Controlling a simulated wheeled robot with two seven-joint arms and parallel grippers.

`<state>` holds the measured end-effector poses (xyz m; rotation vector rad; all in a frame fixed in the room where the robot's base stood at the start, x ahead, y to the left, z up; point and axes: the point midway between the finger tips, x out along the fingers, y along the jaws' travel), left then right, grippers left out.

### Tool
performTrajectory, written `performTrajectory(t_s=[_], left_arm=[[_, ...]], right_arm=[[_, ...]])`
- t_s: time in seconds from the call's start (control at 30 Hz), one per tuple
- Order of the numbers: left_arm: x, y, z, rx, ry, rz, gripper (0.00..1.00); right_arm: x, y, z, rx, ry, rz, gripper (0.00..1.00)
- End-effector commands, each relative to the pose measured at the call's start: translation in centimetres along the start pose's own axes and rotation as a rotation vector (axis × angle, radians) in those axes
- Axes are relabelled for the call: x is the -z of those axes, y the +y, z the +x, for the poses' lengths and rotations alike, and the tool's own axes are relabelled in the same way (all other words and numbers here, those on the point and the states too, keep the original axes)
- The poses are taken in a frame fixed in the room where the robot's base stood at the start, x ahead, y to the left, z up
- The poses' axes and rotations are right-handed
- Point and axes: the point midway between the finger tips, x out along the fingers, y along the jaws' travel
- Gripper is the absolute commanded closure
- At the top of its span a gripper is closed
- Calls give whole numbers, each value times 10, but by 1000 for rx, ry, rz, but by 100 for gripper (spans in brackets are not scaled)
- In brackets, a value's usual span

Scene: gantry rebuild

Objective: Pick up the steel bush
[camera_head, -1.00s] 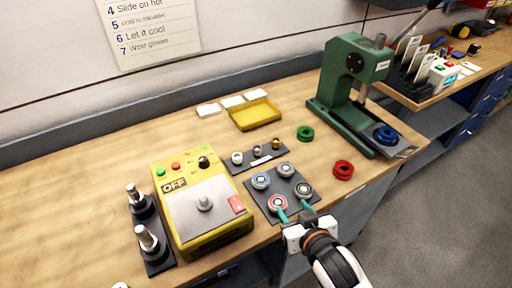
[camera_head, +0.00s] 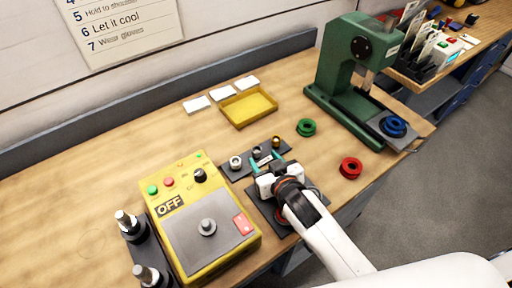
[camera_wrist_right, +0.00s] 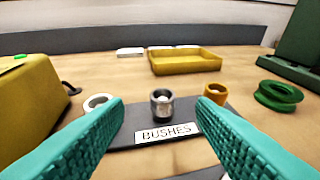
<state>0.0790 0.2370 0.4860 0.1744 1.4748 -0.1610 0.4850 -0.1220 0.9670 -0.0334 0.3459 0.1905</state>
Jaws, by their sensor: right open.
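The steel bush (camera_wrist_right: 161,105) is a small grey metal ring standing upright in the middle of a dark tray labelled BUSHES (camera_wrist_right: 138,138). In the head view the bush (camera_head: 257,152) sits between a pale bush (camera_head: 235,162) and a brass-coloured bush (camera_head: 276,142). My right gripper (camera_head: 265,164) is open, with teal fingers on the near side of the tray. In the right wrist view the steel bush appears centred between the fingertips, a little beyond them and not touched. My left gripper is not in view.
A yellow OFF-marked machine (camera_head: 210,232) stands left. An empty yellow tray (camera_head: 249,107) lies behind the bushes. Green (camera_head: 306,127) and red (camera_head: 350,168) rings lie to the right, before a green press (camera_head: 343,60). My arm partly hides a dark plate with round parts.

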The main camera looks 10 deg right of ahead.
Motion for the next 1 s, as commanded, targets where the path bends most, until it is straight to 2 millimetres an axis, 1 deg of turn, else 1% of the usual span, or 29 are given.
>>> performTrajectory(t_s=[0.03,0.17,0.27,0.43,0.5,0.6,0.7,0.9,0.97,1.0], left_arm=[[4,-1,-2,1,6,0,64],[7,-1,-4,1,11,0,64],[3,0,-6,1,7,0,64],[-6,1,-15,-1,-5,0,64],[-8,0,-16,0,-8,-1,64],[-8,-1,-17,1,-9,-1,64],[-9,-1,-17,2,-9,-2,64],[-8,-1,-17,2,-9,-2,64],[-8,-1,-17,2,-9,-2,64],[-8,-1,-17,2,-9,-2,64]], right_arm=[[-2,0,7,0,-1,-1,49],[-1,0,16,0,0,-1,49],[-1,0,22,0,0,0,49],[-2,-3,45,1,1,-2,49],[-1,-4,55,0,0,-1,49],[0,-3,64,0,0,0,49],[1,-3,68,-1,1,1,49],[1,-3,68,-1,1,1,49],[1,-3,68,-1,1,0,59],[1,-3,68,-1,1,0,65]])
